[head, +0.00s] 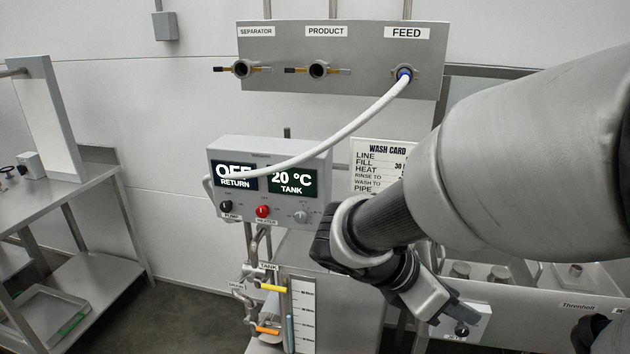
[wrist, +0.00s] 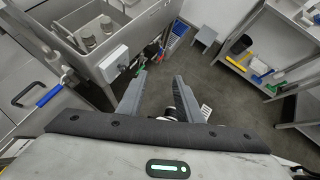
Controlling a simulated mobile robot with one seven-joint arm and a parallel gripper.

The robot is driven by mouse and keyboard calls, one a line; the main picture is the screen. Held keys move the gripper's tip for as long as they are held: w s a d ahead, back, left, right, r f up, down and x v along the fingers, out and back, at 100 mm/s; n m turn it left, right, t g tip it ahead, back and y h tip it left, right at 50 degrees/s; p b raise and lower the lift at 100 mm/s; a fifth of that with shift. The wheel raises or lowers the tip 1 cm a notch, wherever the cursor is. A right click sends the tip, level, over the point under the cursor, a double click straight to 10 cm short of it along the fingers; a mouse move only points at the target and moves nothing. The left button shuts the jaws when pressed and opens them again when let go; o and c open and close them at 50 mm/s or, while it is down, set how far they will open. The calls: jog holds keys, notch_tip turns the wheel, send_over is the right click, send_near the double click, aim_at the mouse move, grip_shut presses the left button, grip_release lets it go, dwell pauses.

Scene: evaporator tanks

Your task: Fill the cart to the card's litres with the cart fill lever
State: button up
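The wash card (head: 372,152) hangs on the wall behind the cart. Its FILL line seems to start with 30, but my arm hides the right side. The cart (head: 335,300) carries a control box (head: 268,150) reading OFF for RETURN and 20 °C for TANK. On its front are a yellow lever (head: 273,287) below a TANK label, an orange-yellow lever (head: 266,330) lower down, and a sight scale (head: 304,318) with a blue strip beside it. I cannot tell which lever is the fill lever. My gripper (wrist: 160,98) is open and empty, apart from the levers.
A white hose (head: 345,132) runs from the FEED port (head: 404,74) to the control box area. A steel trough (head: 540,305) stands at right. A steel bench (head: 75,205) stands at left. A blue-handled lever (wrist: 49,95) shows in the wrist view. Floor between bench and cart is clear.

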jog(key=w+a+f+n+t+b, duration=0.45)
jog(key=w+a+f+n, duration=0.35)
jog(key=n, duration=0.5)
jog(key=w+a+f+n+t+b, duration=0.4)
jog(key=w+a+f+n+t, duration=0.15)
jog(key=w+f+n, duration=0.65)
jog(key=w+d+f+n+b, duration=0.1)
jog(key=w+d+b, duration=0.2)
jog(key=w+d, duration=0.7)
jog(key=shift+w+d+f+t, duration=0.2)
jog(key=shift+w+d+t, duration=0.2)
jog(key=shift+w, duration=0.1)
grip_shut()
